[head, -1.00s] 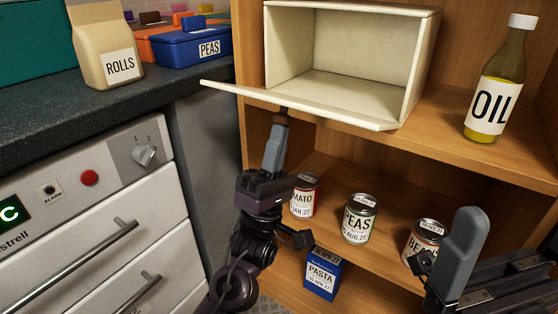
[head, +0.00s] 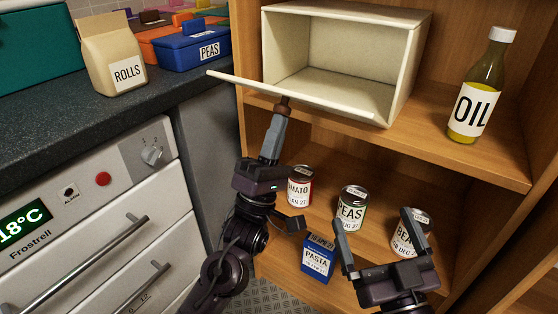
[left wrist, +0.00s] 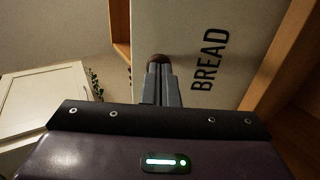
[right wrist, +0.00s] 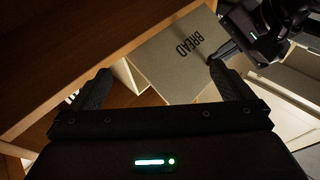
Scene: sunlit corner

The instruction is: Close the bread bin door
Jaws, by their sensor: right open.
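The cream bread bin (head: 345,55) stands on the upper shelf with its front open to me. Its door (head: 300,96) is hinged along the bottom front and juts out towards me, nearly level, so the bin's inside shows. The door's outer face with the word BREAD shows in the left wrist view (left wrist: 182,35) and the right wrist view (right wrist: 172,70). My left gripper (head: 280,112) comes from below and is shut on the brown knob (left wrist: 160,58) on that face. My right gripper (head: 374,219) is open and empty, low in front of the cans.
Tomato (head: 300,188), peas (head: 350,210) and beans (head: 404,238) cans and a blue pasta box (head: 318,262) stand on the lower shelf. An oil bottle (head: 475,95) stands right of the bin. A rolls bag (head: 110,60) sits on the left counter (head: 60,130).

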